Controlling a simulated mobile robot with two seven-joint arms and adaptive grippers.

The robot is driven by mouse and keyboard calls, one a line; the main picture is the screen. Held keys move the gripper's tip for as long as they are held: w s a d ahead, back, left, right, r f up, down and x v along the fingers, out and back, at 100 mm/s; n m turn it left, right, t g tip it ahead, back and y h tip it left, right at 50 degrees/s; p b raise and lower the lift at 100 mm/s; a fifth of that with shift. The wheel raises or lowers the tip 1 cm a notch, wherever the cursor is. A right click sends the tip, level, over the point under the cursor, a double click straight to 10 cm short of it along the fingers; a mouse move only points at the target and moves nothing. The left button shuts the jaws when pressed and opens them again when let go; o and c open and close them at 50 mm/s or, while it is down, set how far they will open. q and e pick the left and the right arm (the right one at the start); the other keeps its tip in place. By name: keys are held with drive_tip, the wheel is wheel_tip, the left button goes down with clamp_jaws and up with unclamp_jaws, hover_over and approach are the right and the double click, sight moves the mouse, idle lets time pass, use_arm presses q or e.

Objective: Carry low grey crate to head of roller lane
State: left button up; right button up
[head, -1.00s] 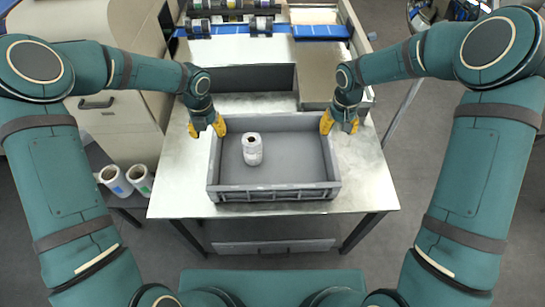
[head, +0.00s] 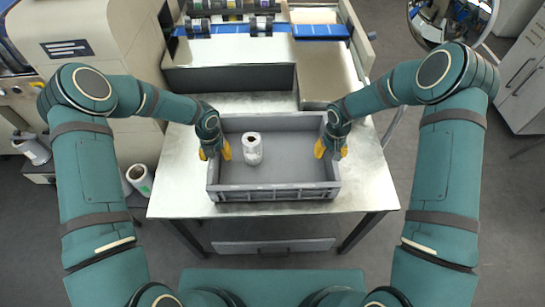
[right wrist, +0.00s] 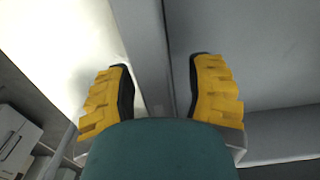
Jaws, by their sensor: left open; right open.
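The low grey crate (head: 276,195) stands on the metal table, with one white roll (head: 252,149) upright inside it, left of its middle. My left gripper (head: 215,152) is open at the crate's left wall, its yellow fingers on either side of the rim. My right gripper (head: 330,150) is open at the crate's right wall. In the right wrist view, the right gripper's yellow fingers (right wrist: 160,90) stand apart with the crate's wall (right wrist: 155,60) running between them. The roller lane is not clearly identifiable.
The metal table (head: 178,185) has bare room left and right of the crate. Behind it is a machine with a dark front panel (head: 230,79), a blue strip (head: 320,32) and several dark rollers (head: 230,26). A beige cabinet (head: 100,50) stands left; a round mirror (head: 450,15) is at the upper right.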

use_arm(q)
clamp_jaws()
use_arm(e)
clamp_jaws()
use_arm(q)
drive_tip(key=shift+r, duration=0.25)
use_arm(e)
drive_tip(key=shift+r, duration=0.2)
